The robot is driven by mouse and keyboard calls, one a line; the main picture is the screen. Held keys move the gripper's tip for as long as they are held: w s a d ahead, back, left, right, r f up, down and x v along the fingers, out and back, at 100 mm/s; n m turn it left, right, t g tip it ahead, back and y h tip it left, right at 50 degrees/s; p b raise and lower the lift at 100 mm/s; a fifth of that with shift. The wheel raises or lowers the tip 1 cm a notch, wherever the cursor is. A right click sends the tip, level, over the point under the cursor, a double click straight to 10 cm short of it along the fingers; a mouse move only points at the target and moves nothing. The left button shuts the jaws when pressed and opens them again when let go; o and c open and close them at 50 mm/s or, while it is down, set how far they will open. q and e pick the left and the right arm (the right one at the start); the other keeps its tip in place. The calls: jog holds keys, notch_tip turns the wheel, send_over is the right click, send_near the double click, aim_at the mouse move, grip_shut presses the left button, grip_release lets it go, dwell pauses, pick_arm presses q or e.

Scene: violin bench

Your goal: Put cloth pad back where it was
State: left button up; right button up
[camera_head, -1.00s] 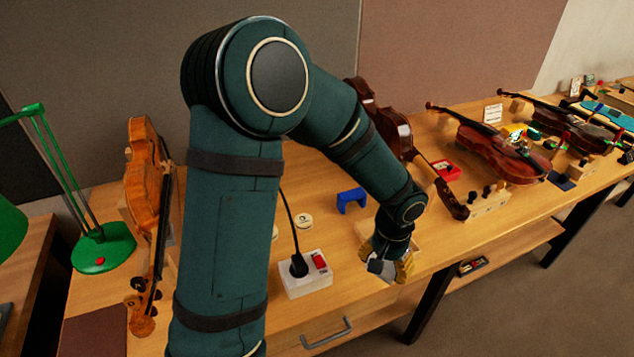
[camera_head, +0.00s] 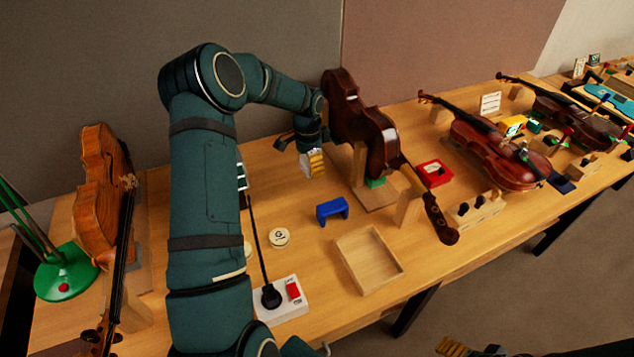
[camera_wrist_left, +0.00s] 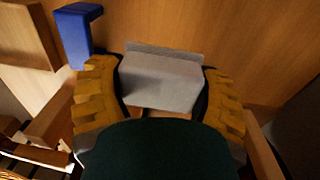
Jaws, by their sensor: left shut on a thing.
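My left gripper (camera_head: 313,164) is shut on the cloth pad (camera_wrist_left: 160,80), a pale grey folded piece, seen between its yellow fingers in the left wrist view (camera_wrist_left: 160,100). In the head view the gripper is above the back of the bench, left of the upright dark brown violin (camera_head: 358,115). Only a pale sliver of the pad shows there beside the fingers. The yellow fingers of my right gripper (camera_head: 455,347) show at the bottom edge, and their opening is unclear.
An empty wooden tray (camera_head: 345,262) lies near the front edge. A blue bracket (camera_head: 332,210) and a round tin (camera_head: 279,237) stand behind it. A white switch box (camera_head: 280,301) is left of the tray. A red box (camera_head: 434,173) and violins are to the right.

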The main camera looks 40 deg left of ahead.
pick_arm(q)
send_over(309, 192)
notch_tip(309, 192, down, 6)
jog(key=shift+w+a+r, duration=0.1)
jog(key=shift+f, duration=2.05)
jog(key=shift+f, duration=0.15)
jog(key=o, duration=1.2)
jog(key=r, duration=1.2)
jog(key=shift+w+a+r, duration=0.1)
jog(key=shift+a+r, duration=0.1)
jog(key=shift+a, duration=0.15)
jog(key=shift+f, duration=0.15)
